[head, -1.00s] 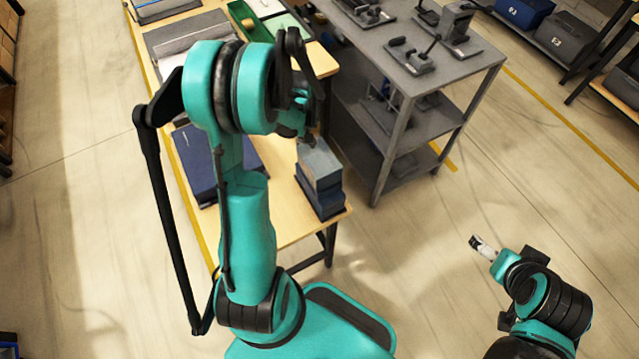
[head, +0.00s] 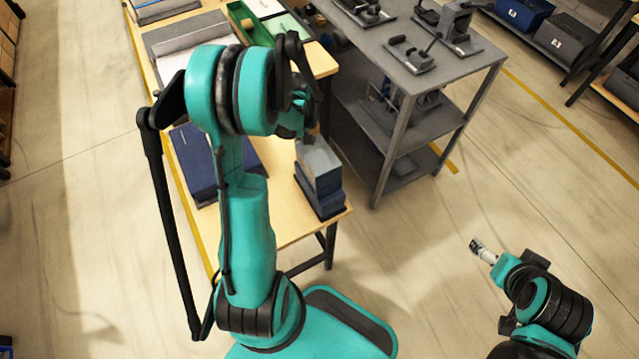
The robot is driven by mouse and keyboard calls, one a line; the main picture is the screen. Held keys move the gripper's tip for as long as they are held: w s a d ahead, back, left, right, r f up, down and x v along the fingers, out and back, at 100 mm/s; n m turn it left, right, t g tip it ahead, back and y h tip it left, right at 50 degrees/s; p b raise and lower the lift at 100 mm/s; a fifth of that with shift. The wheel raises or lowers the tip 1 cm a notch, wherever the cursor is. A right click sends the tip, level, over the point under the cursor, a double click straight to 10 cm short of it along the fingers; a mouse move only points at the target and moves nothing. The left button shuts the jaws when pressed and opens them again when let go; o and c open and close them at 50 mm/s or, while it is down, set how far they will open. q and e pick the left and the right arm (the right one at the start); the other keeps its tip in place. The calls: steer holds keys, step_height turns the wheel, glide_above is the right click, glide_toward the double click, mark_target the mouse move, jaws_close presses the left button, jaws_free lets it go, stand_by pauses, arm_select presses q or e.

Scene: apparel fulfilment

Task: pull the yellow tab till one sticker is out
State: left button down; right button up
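I cannot make out a yellow tab or a sticker in the head view. My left arm reaches over the wooden table, and its dark gripper (head: 303,122) is above and beside a stack of grey and dark blue boxes (head: 320,178) at the table's near right corner. The arm's wrist hides most of that gripper, so I cannot see its fingers or whether it holds anything. My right gripper (head: 481,249) is at the lower right, over open floor and away from the table. It is too small to tell open from shut.
The wooden table (head: 285,215) bears a dark blue box (head: 196,170), a grey box (head: 196,35) and a green tray (head: 243,22). A grey metal shelf cart (head: 470,72) with several dark devices stands to the right. The floor between cart and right arm is clear.

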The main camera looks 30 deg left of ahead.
arm_select(q)
steer(key=w+a, duration=0.1)
steer(key=a, duration=0.1)
steer(key=w+a, duration=0.1)
steer(key=a, duration=0.1)
steer(key=shift+w+a+f, duration=0.1)
steer(key=shift+w+a, duration=0.05)
steer(key=shift+w, duration=0.05)
arm_select(e)
steer(key=shift+w+a+f, duration=0.1)
steer(key=shift+w+a, duration=0.15)
steer(key=shift+a, duration=0.05)
arm_select(q)
step_height(320, 180, up, 7)
steer(key=p, duration=0.4)
steer(key=shift+s+d, duration=0.25)
steer(key=shift+d, duration=0.1)
arm_select(e)
step_height(320, 180, up, 4)
steer(key=shift+s+d+r, duration=0.1)
steer(key=shift+r, duration=0.15)
arm_select(q)
steer(key=shift+f, duration=0.1)
